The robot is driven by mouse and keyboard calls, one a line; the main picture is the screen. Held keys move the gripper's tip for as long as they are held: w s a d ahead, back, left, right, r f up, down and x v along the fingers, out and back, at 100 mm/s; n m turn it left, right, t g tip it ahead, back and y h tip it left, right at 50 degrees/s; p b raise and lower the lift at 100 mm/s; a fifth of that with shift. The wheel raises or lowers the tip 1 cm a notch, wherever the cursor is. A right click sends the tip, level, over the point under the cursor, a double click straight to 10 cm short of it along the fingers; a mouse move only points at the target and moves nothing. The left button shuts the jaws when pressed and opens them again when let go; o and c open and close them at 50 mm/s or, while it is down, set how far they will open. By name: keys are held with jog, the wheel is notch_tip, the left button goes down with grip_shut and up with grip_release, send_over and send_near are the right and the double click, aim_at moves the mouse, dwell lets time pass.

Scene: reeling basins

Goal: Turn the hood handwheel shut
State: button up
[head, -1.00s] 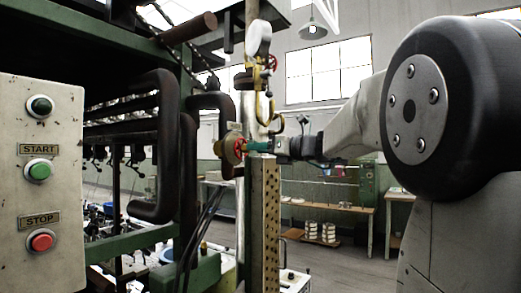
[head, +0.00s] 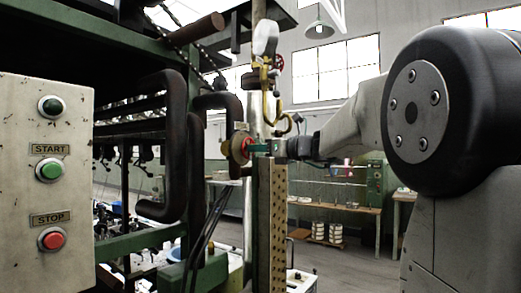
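A red handwheel (head: 246,147) with a brass-coloured body behind it sits on the pipework near the middle of the head view. My gripper (head: 256,147), with teal fingers, reaches in from the right, and its tips are at the handwheel's right side. The fingers overlap the wheel's edge in the picture. They are too small here to tell whether they are closed on the rim. A second, smaller red handwheel (head: 279,62) is higher up on the yellow pipe.
A control panel (head: 45,190) with START and STOP buttons stands at the left. Thick dark bent pipes (head: 180,150) and a green frame lie left of the wheel. A perforated metal post (head: 272,225) stands just below my gripper. A bench (head: 335,207) is far behind.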

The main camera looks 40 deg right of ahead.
jog(key=shift+c, duration=0.9)
jog(key=m, duration=0.3)
jog(key=shift+m, duration=0.3)
jog(key=m, duration=1.3)
jog(key=shift+m, duration=0.4)
jog(key=o, duration=0.9)
jog(key=shift+c, duration=0.2)
